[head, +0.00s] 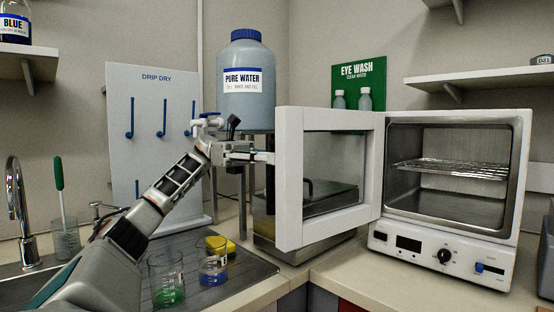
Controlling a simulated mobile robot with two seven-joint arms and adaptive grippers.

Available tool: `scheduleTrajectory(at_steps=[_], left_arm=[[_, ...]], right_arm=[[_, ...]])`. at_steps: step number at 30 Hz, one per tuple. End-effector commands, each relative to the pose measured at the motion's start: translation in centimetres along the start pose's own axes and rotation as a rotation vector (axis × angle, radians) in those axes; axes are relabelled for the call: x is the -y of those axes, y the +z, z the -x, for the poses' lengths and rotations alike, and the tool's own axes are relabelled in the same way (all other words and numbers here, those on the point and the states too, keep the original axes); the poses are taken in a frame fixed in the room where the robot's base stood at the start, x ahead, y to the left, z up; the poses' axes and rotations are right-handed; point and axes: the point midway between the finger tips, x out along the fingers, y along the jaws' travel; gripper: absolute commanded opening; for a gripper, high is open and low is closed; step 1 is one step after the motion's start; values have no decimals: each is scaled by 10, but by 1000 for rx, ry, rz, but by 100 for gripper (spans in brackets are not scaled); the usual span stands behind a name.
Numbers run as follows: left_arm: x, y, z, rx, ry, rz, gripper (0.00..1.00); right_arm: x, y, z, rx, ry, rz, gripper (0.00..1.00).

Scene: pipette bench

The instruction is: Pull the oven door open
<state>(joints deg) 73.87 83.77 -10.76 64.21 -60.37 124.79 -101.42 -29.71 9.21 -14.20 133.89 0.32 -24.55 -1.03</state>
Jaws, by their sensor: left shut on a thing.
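The white oven (450,258) stands on the right of the bench in the head view. Its windowed door (291,225) is swung wide open to the left, hinged on the oven's left side. The chamber (450,165) shows a wire rack and looks otherwise empty. My left gripper (266,157) is at the door's free edge, shut on the door handle. The handle is mostly hidden by the fingers and the door frame. My right gripper is not in view.
A pure water tank (247,108) stands behind my left gripper, beside a drip-dry board (124,100). Beakers with green (166,282) and blue liquid (213,263) stand below my left arm. A metal box (263,232) is behind the door. Bench before the oven is clear.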

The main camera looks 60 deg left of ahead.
Motion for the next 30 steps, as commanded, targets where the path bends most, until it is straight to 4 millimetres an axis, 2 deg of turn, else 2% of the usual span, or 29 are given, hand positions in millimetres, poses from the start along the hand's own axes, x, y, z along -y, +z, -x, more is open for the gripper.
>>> scheduleTrajectory(at_steps=[11,12,13,14,30], left_arm=[[1,-1,0,-2,-5,6,0],[1,-1,0,-2,-5,6,21],[1,-1,0,-2,-5,6,29],[1,-1,0,-2,-4,6,31],[0,0,0,-1,-1,2,31]], right_arm=[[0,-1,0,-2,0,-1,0],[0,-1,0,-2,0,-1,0],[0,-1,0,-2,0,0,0],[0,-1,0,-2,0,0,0],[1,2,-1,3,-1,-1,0]])
